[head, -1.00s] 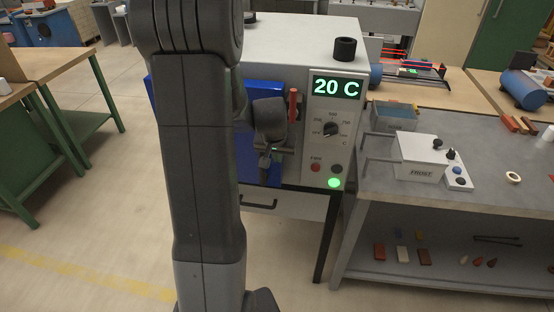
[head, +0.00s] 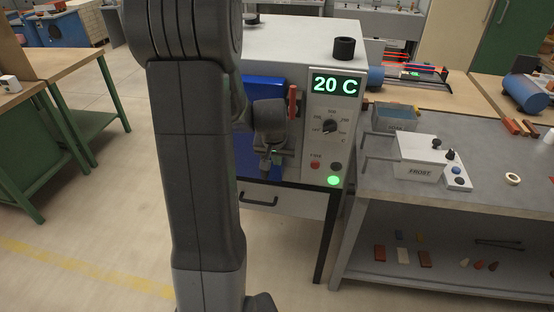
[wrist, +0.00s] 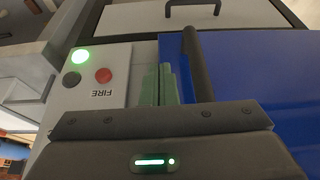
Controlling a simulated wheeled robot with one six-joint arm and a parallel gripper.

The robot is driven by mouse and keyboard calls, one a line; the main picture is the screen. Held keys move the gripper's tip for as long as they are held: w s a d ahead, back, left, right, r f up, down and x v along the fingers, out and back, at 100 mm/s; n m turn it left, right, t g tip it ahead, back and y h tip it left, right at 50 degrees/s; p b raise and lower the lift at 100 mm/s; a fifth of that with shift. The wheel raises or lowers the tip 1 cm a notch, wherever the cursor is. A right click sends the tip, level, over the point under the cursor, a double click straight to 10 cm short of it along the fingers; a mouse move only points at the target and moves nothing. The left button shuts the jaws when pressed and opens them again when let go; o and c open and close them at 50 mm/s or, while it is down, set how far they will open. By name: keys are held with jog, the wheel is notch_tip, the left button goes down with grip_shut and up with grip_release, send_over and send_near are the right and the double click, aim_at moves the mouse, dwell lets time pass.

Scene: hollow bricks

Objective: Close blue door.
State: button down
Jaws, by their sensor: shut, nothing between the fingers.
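The blue door (head: 262,86) is on the front of a grey furnace (head: 300,45), partly hidden behind my arm. It looks about flat against the furnace front; I cannot tell if a thin gap remains. In the wrist view the blue door (wrist: 262,75) fills the right side, with a dark bar handle (wrist: 198,68) along its edge. My gripper (head: 268,165) is in front of the door's right part. In the wrist view my gripper's greenish fingers (wrist: 165,88) are together and empty, beside the handle; contact is unclear.
The control panel (head: 331,128) reads 20 C, with a lit green lamp. A red upright piece (head: 293,101) shows at the door's right edge. A drawer (head: 285,200) is below. A grey workbench (head: 400,205) with a FROST box (head: 421,160) stands right. Floor at left is open.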

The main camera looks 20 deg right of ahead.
jog(key=b+v, duration=0.1)
jog(key=v, duration=0.8)
jog(key=shift+r, duration=0.15)
jog(key=shift+w, duration=0.15)
